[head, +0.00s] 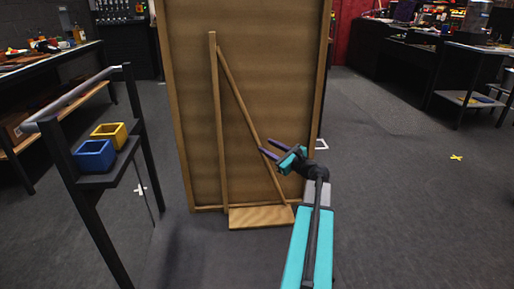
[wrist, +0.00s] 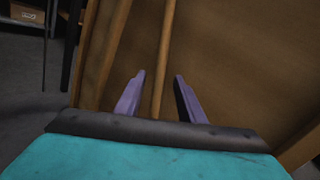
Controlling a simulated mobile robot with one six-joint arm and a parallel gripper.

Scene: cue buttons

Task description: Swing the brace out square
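The brace is a wooden triangle on the face of a tall brown panel (head: 185,90). It has an upright post (head: 217,120), a slanted strut (head: 240,100) and a flat foot board (head: 260,217) at the floor. I cannot tell its exact angle to the panel. My gripper (head: 267,148) is open, with purple fingers at the lower half of the slanted strut. In the wrist view, a wooden bar (wrist: 165,50), apparently this strut, runs between the two spread fingers (wrist: 160,75). Neither finger visibly touches it.
A dark stand (head: 120,165) with a rail holds a blue bin (head: 94,156) and a yellow bin (head: 109,131) at the left. Cluttered workbenches stand at the far left and far right.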

